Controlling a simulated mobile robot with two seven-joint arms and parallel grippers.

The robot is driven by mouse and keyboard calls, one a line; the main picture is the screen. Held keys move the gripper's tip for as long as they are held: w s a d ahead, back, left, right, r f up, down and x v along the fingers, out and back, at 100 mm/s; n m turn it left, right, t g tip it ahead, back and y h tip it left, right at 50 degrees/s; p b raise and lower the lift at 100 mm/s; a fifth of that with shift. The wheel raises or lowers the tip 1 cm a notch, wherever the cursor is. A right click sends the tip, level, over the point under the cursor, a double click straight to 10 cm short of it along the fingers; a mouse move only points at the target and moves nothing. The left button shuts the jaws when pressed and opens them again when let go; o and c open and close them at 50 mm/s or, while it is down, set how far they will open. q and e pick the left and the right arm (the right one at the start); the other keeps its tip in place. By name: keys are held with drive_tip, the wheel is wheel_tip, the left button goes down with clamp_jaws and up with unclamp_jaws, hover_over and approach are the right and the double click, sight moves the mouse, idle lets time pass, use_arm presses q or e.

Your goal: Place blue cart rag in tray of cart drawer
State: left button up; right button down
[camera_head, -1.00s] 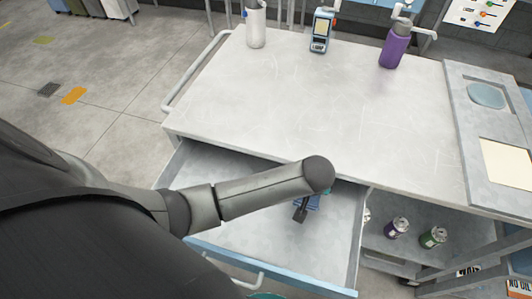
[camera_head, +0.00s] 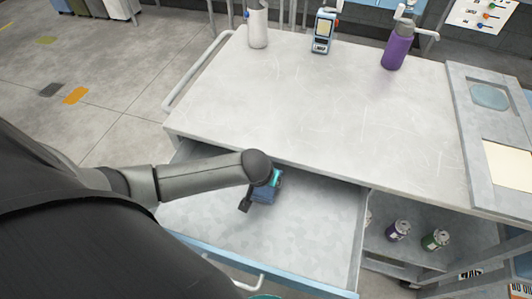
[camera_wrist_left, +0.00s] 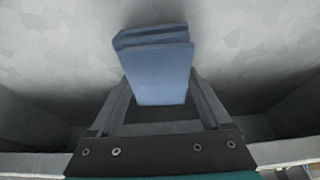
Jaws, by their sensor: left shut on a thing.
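The blue rag (camera_wrist_left: 155,65) is folded and held between the fingers of my left gripper (camera_wrist_left: 158,100) in the left wrist view. In the head view my left gripper (camera_head: 248,203) is over the open cart drawer (camera_head: 310,220), with a bit of the blue rag (camera_head: 266,192) showing below the arm's end. The drawer's pale tray floor lies beneath the rag. I cannot tell whether the rag touches the floor. My arm hides the drawer's back left part. My right gripper is not in view.
The cart top (camera_head: 320,105) holds a white bottle (camera_head: 257,25), a handheld meter (camera_head: 324,30) and a purple bottle (camera_head: 397,48) along its back edge. Cans (camera_head: 398,230) stand on a shelf right of the drawer. The drawer's right half is clear.

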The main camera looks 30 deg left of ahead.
use_arm(q)
drive_tip(key=shift+f, duration=0.25)
drive_tip(key=o, duration=1.2)
drive_tip(key=shift+c, duration=0.2)
drive_tip(key=p+v, duration=0.4)
drive_tip(key=v, duration=0.8)
